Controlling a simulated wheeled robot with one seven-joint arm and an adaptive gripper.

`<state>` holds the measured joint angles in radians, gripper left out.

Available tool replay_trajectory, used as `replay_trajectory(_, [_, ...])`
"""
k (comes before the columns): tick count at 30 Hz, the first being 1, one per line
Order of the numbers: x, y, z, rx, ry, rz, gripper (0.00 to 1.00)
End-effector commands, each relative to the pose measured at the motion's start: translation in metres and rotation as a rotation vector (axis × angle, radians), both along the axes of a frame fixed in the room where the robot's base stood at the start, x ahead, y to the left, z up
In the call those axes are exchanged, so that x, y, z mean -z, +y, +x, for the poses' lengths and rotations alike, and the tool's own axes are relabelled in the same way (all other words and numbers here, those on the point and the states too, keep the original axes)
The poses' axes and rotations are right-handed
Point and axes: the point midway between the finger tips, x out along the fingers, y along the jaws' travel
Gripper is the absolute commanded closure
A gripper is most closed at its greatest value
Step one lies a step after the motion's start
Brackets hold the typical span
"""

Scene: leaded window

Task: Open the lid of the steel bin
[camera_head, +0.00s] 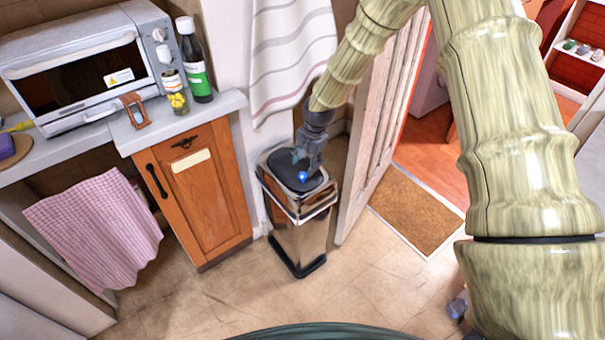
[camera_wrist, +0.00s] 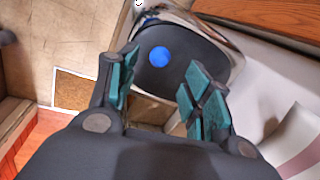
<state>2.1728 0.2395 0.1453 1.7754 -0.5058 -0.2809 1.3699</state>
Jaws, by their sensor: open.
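The steel bin (camera_head: 298,236) stands upright on the floor between the wooden cabinet and the door. Its sides are shiny, and its dark lid (camera_head: 283,172) is shut on top. A blue dot shows on the lid in both views. My gripper (camera_head: 306,160) is just above the lid and hides part of it. In the wrist view my gripper (camera_wrist: 157,88) is open with nothing between its teal-padded fingers. The lid (camera_wrist: 185,55) lies beyond the fingertips with the blue dot between them. I cannot tell whether a fingertip touches it.
The wooden cabinet (camera_head: 195,190) stands left of the bin. A striped towel (camera_head: 292,55) hangs behind it. An open pale door (camera_head: 383,110) is close on the right, with a brown doormat (camera_head: 415,212) beyond. Tiled floor (camera_head: 215,300) in front is clear.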

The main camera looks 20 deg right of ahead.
Motion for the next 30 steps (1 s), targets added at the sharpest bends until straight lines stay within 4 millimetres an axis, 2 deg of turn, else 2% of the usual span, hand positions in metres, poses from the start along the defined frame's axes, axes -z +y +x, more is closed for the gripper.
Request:
replay_trajectory(9, [0.041, 0.004, 0.006, 0.000, 0.001, 0.000, 0.50])
replay_trajectory(15, [0.058, 0.006, 0.010, 0.000, -0.001, 0.001, 0.50])
replay_trajectory(21, [0.067, 0.007, 0.011, 0.000, -0.001, 0.001, 0.50])
replay_trajectory(30, [0.067, 0.007, 0.011, 0.000, -0.001, 0.001, 0.52])
